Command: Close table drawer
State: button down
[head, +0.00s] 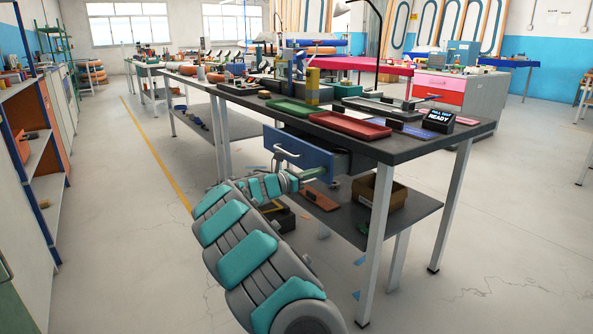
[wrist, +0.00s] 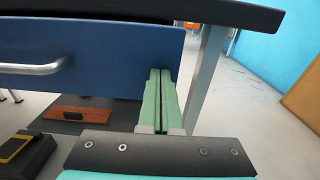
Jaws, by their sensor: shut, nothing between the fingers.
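The blue table drawer (head: 312,158) sticks out from under the dark tabletop (head: 400,150), and its dark inside shows behind the front. Its pale bar handle (head: 286,152) is on the front panel. In the wrist view, the blue front (wrist: 115,72) spans the left and middle, with the handle (wrist: 35,68) at left. My gripper (head: 322,171) is at the lower right part of the drawer front. Its green fingers are shut together and empty in the wrist view (wrist: 160,74), by the front's right end. I cannot tell whether they touch it.
A grey table leg (wrist: 207,75) stands just right of my fingers. The lower shelf (head: 345,222) holds a cardboard box (head: 383,190) and a brown-red block (head: 320,199). Red (head: 350,125) and green (head: 291,109) trays lie on the tabletop. The floor at left is clear.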

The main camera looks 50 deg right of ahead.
aim_at(337, 174)
jog(key=p+x, duration=0.1)
jog(key=x, duration=0.7)
jog(key=shift+d, duration=0.25)
jog(key=shift+d+r, duration=0.1)
jog(key=shift+d, duration=0.05)
jog(key=v, duration=1.4)
jog(key=shift+w+a+b, duration=0.15)
jog(key=shift+a+b, duration=0.1)
jog(key=shift+b, duration=0.05)
